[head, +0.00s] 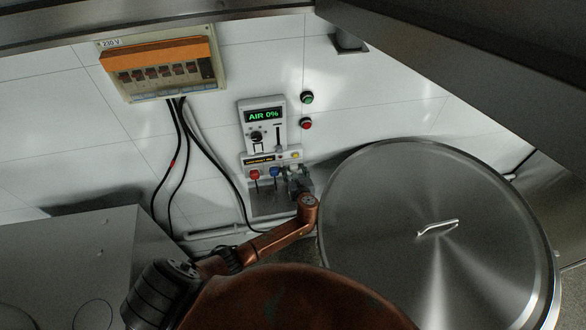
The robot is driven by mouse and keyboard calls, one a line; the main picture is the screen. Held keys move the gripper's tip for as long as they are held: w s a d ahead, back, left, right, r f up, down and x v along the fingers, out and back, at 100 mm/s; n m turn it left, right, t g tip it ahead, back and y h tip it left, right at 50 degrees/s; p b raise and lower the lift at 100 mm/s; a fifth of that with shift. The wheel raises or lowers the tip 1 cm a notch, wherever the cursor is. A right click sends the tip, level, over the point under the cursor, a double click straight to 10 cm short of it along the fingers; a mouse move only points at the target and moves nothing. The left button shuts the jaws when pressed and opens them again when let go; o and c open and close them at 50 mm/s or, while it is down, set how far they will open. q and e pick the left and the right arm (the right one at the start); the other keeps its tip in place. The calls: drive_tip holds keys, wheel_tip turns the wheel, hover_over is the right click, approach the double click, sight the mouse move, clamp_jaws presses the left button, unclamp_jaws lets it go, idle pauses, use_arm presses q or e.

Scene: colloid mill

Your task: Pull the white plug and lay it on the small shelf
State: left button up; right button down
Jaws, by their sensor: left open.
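My left gripper (296,174), small and dark grey, is at the right part of the socket panel (270,160), below its yellow spot. It is open. I cannot tell whether it touches anything. A red plug (255,175) and a blue plug (274,172) sit in the panel left of the gripper. I cannot make out the white plug; the gripper covers that part of the panel. The small grey shelf (265,203) is on the wall just below the plugs, and my wrist partly covers its right end. My right gripper is not in view.
A display unit reading AIR 0% (262,115) is above the sockets, with green (307,97) and red (306,124) buttons beside it. A large steel lid (400,200) stands close on the right. Black cables (178,150) hang from a breaker box (160,65). A grey cabinet (70,250) stands at left.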

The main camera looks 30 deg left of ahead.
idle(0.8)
use_arm(q)
clamp_jaws()
idle(0.5)
drive_tip(key=shift+s+d+p, duration=0.15)
drive_tip(key=shift+p, duration=0.25)
drive_tip(key=shift+s+d+p, duration=0.65)
drive_tip(key=shift+s+d, duration=0.2)
drive_tip(key=shift+s, duration=0.3)
drive_tip(key=shift+s+d+p, duration=0.65)
drive_tip(key=shift+s+d, duration=0.2)
drive_tip(key=shift+s, duration=0.25)
